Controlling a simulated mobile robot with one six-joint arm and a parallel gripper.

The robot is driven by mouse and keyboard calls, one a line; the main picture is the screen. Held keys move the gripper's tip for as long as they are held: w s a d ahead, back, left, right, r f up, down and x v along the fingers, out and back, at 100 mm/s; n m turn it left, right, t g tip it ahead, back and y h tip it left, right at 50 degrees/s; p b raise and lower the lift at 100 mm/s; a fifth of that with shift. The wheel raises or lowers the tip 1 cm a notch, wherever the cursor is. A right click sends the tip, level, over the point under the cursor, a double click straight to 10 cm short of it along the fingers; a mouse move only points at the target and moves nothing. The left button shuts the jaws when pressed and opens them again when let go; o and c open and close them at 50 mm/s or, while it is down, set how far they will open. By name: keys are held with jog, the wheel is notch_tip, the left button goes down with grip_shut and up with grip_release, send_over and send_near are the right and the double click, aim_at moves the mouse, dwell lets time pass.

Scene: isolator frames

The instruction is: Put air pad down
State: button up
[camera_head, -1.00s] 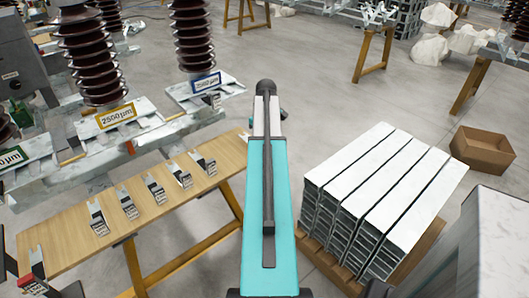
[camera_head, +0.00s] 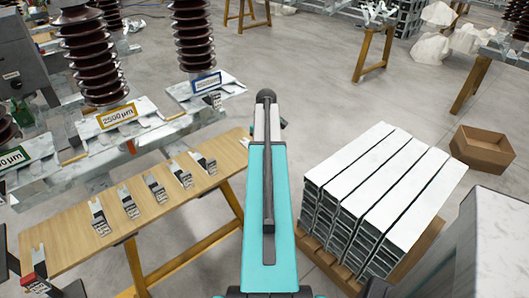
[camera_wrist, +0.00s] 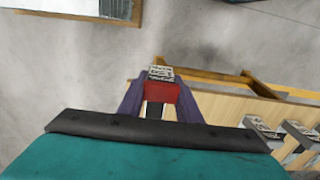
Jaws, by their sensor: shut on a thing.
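My gripper (camera_wrist: 160,84), with two purple fingers, is shut in the wrist view. Between its fingers is a red piece, with a small silver, printed air pad (camera_wrist: 160,72) at the tips. In the head view a similar pad with a red part (camera_head: 39,262) shows at the left end of the wooden table (camera_head: 75,255); it appears to be the held one. I cannot tell whether it touches the tabletop.
Several similar pads stand in a row on the table, such as one (camera_head: 129,203). Insulator columns on metal bases (camera_head: 140,125) stand behind it. A stack of metal channels (camera_head: 385,190) and an open cardboard box (camera_head: 482,150) are to the right.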

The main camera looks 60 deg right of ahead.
jog(key=shift+f, duration=0.1)
jog(key=o, duration=1)
jog(key=shift+o, duration=0.2)
jog(key=shift+r+b, duration=1)
jog(key=shift+r, duration=5.15)
jog(key=shift+s, duration=0.15)
